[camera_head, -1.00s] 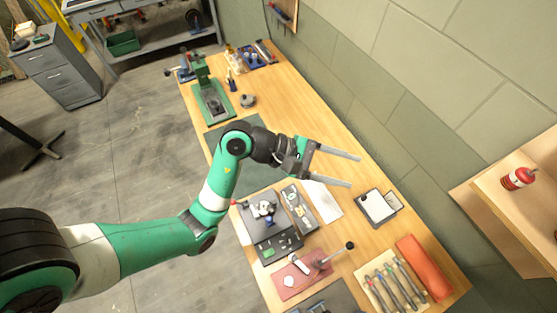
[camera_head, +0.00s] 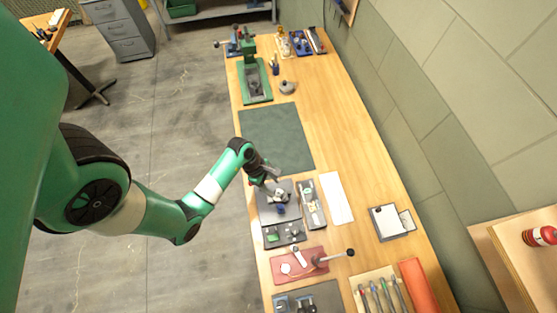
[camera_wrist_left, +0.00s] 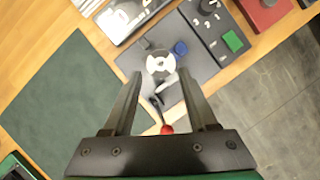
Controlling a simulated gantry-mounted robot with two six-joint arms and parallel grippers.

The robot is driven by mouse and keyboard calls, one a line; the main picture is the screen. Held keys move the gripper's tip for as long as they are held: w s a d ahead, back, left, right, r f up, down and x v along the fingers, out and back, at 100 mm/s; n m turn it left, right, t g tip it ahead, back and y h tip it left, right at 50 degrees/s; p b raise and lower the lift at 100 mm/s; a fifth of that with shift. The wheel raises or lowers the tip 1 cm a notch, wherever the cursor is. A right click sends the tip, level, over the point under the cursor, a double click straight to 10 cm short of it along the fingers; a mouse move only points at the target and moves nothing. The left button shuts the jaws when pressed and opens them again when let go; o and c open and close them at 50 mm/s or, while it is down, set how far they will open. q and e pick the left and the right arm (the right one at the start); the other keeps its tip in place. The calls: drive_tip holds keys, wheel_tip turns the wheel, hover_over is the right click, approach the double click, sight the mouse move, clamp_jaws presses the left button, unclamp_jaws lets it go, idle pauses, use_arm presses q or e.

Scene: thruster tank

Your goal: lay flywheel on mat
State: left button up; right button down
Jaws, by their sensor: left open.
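The dark green mat (camera_head: 275,137) lies flat and bare on the workbench; it also fills the left of the left wrist view (camera_wrist_left: 75,100). A pale metal disc with a central hole, probably the flywheel (camera_wrist_left: 160,62), sits on a grey plate (camera_wrist_left: 198,62) beside a blue part. My left gripper (camera_head: 270,177) is at the grey plate, just past the mat's near edge. In the left wrist view my left gripper (camera_wrist_left: 159,76) is open, its fingers on either side of the disc's near side, with nothing gripped. A red-knobbed lever (camera_wrist_left: 166,128) shows between the fingers. My right gripper is not in view.
A grey parts tray (camera_head: 311,204) and white sheet (camera_head: 336,198) lie right of the plate. A red base with a lever (camera_head: 300,264) stands nearer. A green press (camera_head: 254,80) and a small grey knobbed object (camera_head: 287,87) are beyond the mat.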

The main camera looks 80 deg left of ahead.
sight(280, 195)
use_arm(q)
drive_tip(key=shift+b+x, duration=0.55)
drive_tip(key=shift+x, duration=2.15)
drive_tip(key=shift+s, duration=0.15)
clamp_jaws()
drive_tip(key=shift+r, duration=0.4)
wheel_tip(280, 195, up, 3)
drive_tip(key=shift+f+p, duration=0.1)
drive_tip(key=shift+p, duration=0.6)
drive_tip(key=s+d+r+p, duration=0.2)
drive_tip(key=s+d+r, duration=0.7)
drive_tip(key=s, duration=0.1)
drive_tip(key=shift+d+r, duration=0.2)
drive_tip(key=shift+d, duration=0.15)
